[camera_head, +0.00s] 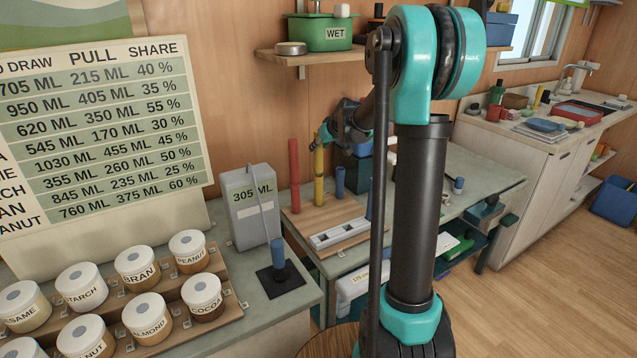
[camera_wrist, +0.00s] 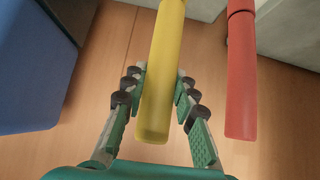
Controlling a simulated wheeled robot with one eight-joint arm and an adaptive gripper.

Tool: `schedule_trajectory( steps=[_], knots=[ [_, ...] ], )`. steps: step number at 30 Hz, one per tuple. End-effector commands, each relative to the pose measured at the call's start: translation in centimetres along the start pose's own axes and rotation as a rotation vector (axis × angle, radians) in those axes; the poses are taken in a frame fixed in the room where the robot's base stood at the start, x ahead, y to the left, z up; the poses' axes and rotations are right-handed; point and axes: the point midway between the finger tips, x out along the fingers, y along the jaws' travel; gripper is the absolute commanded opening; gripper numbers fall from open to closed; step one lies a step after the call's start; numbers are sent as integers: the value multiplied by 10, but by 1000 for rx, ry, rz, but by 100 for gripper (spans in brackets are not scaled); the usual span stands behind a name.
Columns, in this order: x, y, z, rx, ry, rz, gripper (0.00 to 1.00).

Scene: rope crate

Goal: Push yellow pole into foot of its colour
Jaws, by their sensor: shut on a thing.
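The yellow pole (camera_head: 319,180) stands upright over the wooden board (camera_head: 335,213) in the head view, just right of a red pole (camera_head: 294,175). My gripper (camera_head: 322,136) is at the upper part of the yellow pole. In the wrist view my gripper (camera_wrist: 158,105) has its fingers on both sides of the yellow pole (camera_wrist: 163,70) and is shut on it. The red pole (camera_wrist: 241,75) is beside it on the right, apart from the fingers. I cannot tell whether the yellow pole's lower end is in a foot.
A blue short pole (camera_head: 340,182) stands right of the yellow pole. A white slotted tray (camera_head: 340,232) lies in front. A grey box marked 305 ML (camera_head: 250,203) stands at left. A blue post on a dark base (camera_head: 279,255) and labelled jars (camera_head: 138,262) are nearer.

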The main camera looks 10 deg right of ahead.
Motion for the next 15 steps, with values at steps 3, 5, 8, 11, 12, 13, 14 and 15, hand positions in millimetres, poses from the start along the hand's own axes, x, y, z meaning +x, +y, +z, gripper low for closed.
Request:
schedule_trajectory(
  steps=[3, 5, 8, 11, 12, 13, 14, 15],
  knots=[
    [1, 0, 1, 0, 0, 0, 0],
    [1, 0, 2, 0, 0, 0, 0],
    [2, 0, 2, 0, 0, 0, 0],
    [3, 0, 3, 0, 0, 0, 0],
    [3, 0, 3, 0, 0, 0, 0],
    [3, 0, 4, 0, 0, 0, 0],
    [4, 0, 4, 0, 0, 0, 0],
    [4, 0, 4, 0, 0, 0, 0]
  ],
)
